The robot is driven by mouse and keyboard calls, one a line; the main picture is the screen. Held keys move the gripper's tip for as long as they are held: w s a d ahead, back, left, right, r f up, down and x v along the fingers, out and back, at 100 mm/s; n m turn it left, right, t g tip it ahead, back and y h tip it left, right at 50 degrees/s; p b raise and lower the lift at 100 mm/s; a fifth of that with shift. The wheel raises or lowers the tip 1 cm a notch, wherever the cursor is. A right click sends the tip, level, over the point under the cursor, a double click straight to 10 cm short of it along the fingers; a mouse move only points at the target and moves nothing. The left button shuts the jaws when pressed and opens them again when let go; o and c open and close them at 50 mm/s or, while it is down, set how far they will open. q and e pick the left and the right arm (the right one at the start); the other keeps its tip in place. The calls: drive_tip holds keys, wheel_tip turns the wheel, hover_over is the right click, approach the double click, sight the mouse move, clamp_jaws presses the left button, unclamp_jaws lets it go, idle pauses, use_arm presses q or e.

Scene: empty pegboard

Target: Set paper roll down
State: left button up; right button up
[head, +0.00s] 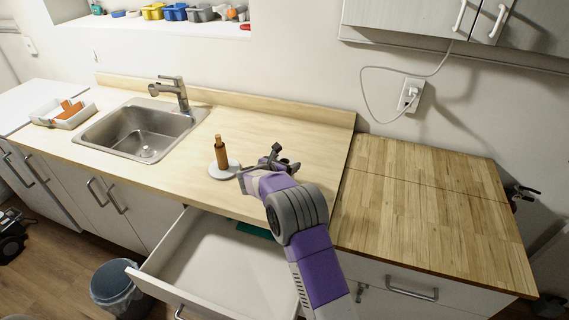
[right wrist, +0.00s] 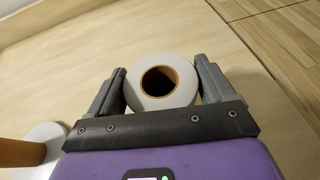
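A white paper roll with a brown core (right wrist: 135,89) stands end-on to the camera in the right wrist view, between the two dark fingers of my right gripper (right wrist: 161,78). Both fingers meet its sides. In the head view my right gripper (head: 277,160) is over the front part of the light wooden counter (head: 325,130); the roll cannot be made out there. Whether the roll touches the counter is not clear. A holder with a brown post (head: 222,153) and white round base is just left of the gripper; it also shows in the right wrist view (right wrist: 40,145). My left gripper is out of view.
A sink (head: 140,130) with a faucet (head: 172,92) is to the left, with a white tray (head: 62,115) beyond it. An open drawer (head: 205,262) sticks out below the counter. The butcher-block counter (head: 430,205) at right is clear. A grey bin (head: 122,290) stands on the floor.

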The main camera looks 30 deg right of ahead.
drive_tip(key=shift+o, duration=1.3)
drive_tip(key=shift+r, duration=0.25)
drive_tip(key=v, duration=1.2)
drive_tip(key=shift+p, duration=0.4)
